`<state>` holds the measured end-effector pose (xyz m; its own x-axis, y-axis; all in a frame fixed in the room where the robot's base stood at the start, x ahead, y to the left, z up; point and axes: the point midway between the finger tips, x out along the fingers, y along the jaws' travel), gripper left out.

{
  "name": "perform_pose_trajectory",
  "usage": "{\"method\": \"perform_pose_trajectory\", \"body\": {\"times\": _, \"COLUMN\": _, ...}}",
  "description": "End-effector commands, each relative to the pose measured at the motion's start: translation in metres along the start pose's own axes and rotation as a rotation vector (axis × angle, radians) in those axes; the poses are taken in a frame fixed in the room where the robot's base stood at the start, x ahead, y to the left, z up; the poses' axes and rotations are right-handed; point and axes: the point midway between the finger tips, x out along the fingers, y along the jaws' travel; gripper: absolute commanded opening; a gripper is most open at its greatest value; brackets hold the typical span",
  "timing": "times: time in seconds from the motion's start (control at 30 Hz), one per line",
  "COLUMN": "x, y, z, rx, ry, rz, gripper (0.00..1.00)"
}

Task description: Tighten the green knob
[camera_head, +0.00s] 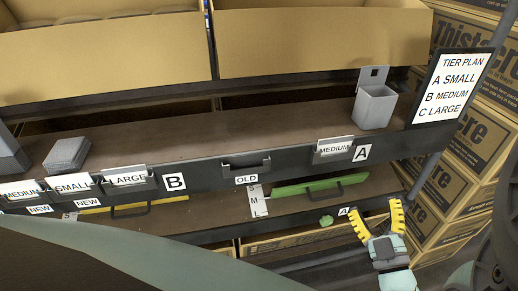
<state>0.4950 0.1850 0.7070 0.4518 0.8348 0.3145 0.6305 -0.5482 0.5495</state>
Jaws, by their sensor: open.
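The green knob (326,220) is small and sits on the front edge of the lower shelf, left of the "A" label. My gripper (376,220) is at the lower right, with its yellow fingers spread apart and nothing between them. It is to the right of the knob and apart from it in the picture. A green bar (305,186) with a dark handle lies on the lower shelf above the knob, beside a white size scale (257,201) marked S and M.
The upper shelf carries a grey bin (375,106) and card holders with size cards. A yellow bar (135,205) lies at the lower left. A tier plan sign (450,88) stands at the right, before stacked cardboard boxes (465,150). Large cardboard boxes sit above.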

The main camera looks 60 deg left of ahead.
Motion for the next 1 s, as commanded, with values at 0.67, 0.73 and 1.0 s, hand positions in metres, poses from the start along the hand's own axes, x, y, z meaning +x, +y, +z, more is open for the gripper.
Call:
{"method": "perform_pose_trajectory", "body": {"times": 0.67, "x": -0.002, "y": -0.016, "z": 0.006, "rx": -0.071, "ry": -0.035, "rz": -0.07, "gripper": 0.77}}
{"method": "perform_pose_trajectory", "body": {"times": 0.73, "x": -0.011, "y": -0.043, "z": 0.023, "rx": -0.174, "ry": -0.082, "rz": -0.176, "gripper": 0.77}}
{"method": "perform_pose_trajectory", "body": {"times": 1.0, "x": -0.081, "y": -0.14, "z": 0.118, "rx": -0.96, "ry": -0.155, "rz": -0.771, "gripper": 0.77}}
